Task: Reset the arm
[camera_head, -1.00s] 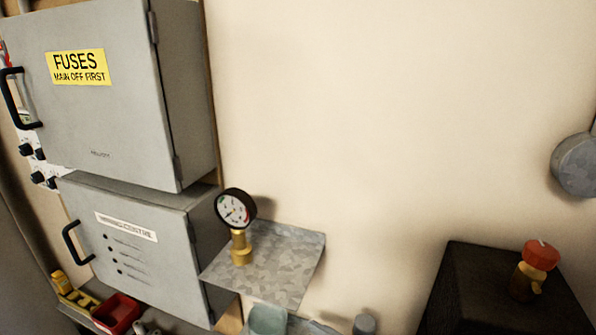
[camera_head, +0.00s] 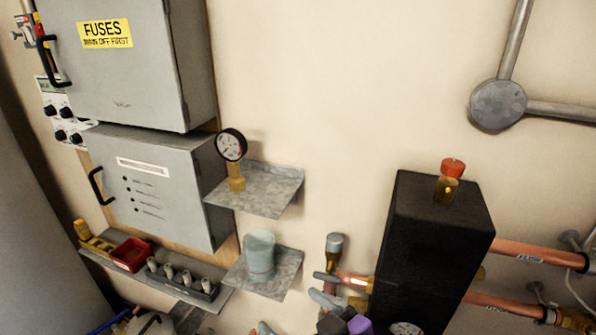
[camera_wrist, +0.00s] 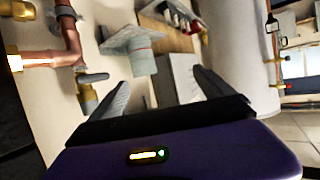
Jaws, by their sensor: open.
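My gripper (camera_wrist: 162,82) shows in the wrist view with its two dark grey fingers spread apart and nothing between them. Its purple body fills the bottom of that view. In the head view only the tip of my gripper (camera_head: 288,309) shows at the bottom edge, with a bit of purple beside it. It is below the lower shelf and left of the black box; the rest is out of frame.
A pressure gauge (camera_head: 231,145) stands on the upper shelf (camera_head: 262,197), a pale green cup (camera_head: 259,255) on the lower one. Right are a black box (camera_head: 432,240) with a red-capped valve (camera_head: 450,180) and copper pipes (camera_head: 530,253). Grey cabinets (camera_head: 160,190) stand left.

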